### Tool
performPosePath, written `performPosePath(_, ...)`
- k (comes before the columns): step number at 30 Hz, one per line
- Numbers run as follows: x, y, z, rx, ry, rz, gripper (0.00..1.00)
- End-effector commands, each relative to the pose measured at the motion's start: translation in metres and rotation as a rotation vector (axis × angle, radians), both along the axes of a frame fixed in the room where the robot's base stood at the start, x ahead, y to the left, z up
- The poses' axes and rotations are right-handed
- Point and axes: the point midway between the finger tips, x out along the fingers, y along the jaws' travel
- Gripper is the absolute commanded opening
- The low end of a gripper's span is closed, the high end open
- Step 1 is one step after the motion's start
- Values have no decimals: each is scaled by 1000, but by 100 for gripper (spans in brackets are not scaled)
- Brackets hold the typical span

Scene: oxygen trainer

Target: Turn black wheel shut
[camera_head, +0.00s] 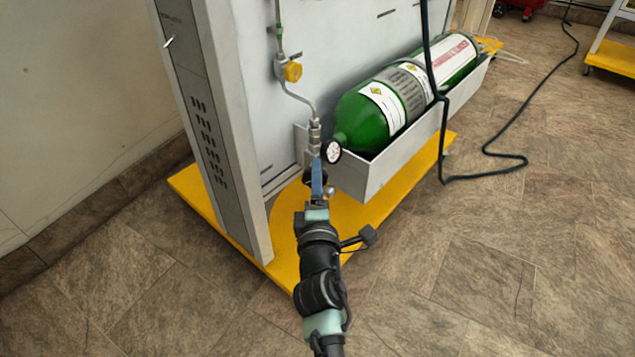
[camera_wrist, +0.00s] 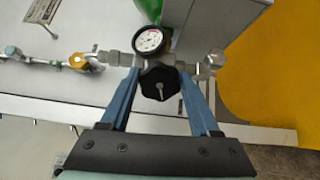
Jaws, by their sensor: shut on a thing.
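The black wheel (camera_wrist: 160,82) is a lobed knob on a metal valve, just below a round white pressure gauge (camera_wrist: 150,40) in the wrist view. My gripper (camera_wrist: 160,88) has its two blue fingers on either side of the wheel, shut on it. In the head view my gripper (camera_head: 317,180) reaches the valve beside the gauge (camera_head: 332,151), at the near end of the green cylinder (camera_head: 375,112). There the wheel is mostly hidden by my gripper. I cannot tell how far the wheel is turned.
The cylinder lies in a grey tray (camera_head: 372,185) on a yellow base (camera_head: 400,190). A grey upright panel (camera_head: 205,110) stands to the left. A yellow fitting (camera_head: 292,72) sits on the pipe above. A black hose (camera_head: 437,60) hangs in front of the tray.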

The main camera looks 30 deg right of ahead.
Motion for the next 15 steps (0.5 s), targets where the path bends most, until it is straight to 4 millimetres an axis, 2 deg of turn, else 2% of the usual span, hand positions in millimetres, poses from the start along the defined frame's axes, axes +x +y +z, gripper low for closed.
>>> performPosePath(15,0,0,-4,433,-231,-2,7)
